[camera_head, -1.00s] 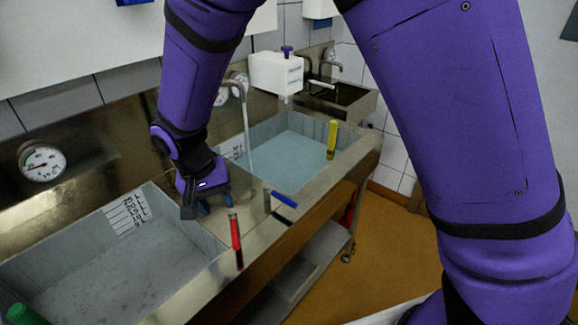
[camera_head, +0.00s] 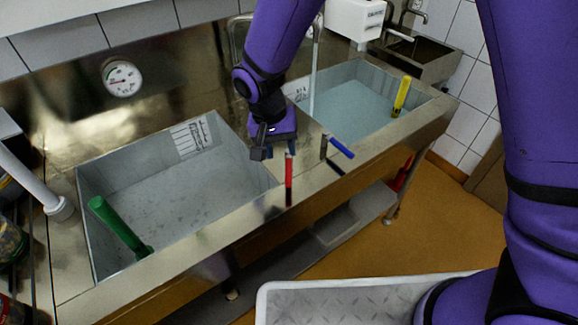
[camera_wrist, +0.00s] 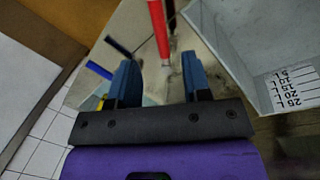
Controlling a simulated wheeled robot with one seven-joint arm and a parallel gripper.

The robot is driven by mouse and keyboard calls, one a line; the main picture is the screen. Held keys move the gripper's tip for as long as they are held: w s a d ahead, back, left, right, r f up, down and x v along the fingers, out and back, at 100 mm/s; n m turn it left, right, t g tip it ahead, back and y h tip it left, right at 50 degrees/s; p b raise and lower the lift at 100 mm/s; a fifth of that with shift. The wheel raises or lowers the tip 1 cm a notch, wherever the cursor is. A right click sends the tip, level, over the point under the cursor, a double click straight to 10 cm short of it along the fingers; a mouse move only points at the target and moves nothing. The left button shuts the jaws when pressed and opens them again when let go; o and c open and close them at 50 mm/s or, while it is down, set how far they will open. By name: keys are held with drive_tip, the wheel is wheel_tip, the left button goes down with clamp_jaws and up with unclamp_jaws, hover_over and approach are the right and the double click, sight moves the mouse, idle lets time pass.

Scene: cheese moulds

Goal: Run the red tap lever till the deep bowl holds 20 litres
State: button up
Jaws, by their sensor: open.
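The red tap lever (camera_head: 289,182) stands upright on the steel strip between the two basins. In the wrist view the red lever (camera_wrist: 158,28) lies ahead of the gap between my fingers, not clasped. My gripper (camera_head: 291,146) is open just behind the lever's top in the head view; both blue fingers show in the wrist view (camera_wrist: 160,78). The left basin (camera_head: 262,166) has a litre scale (camera_head: 190,138) on its wall and a speckled grey inside; I cannot tell its water level. The scale also shows in the wrist view (camera_wrist: 291,88).
The right basin (camera_head: 372,134) holds bluish water under a thin vertical stream (camera_head: 313,80). A yellow handle (camera_head: 401,96) and a green handle (camera_head: 118,228) lean in the basins. A dial gauge (camera_head: 121,78) hangs behind.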

sight(288, 172)
drive_tip(key=f, duration=0.2)
drive_tip(key=d+f, duration=0.1)
drive_tip(key=f, duration=0.4)
drive_tip(key=shift+d+f, duration=0.25)
drive_tip(key=shift+d, duration=0.05)
clamp_jaws()
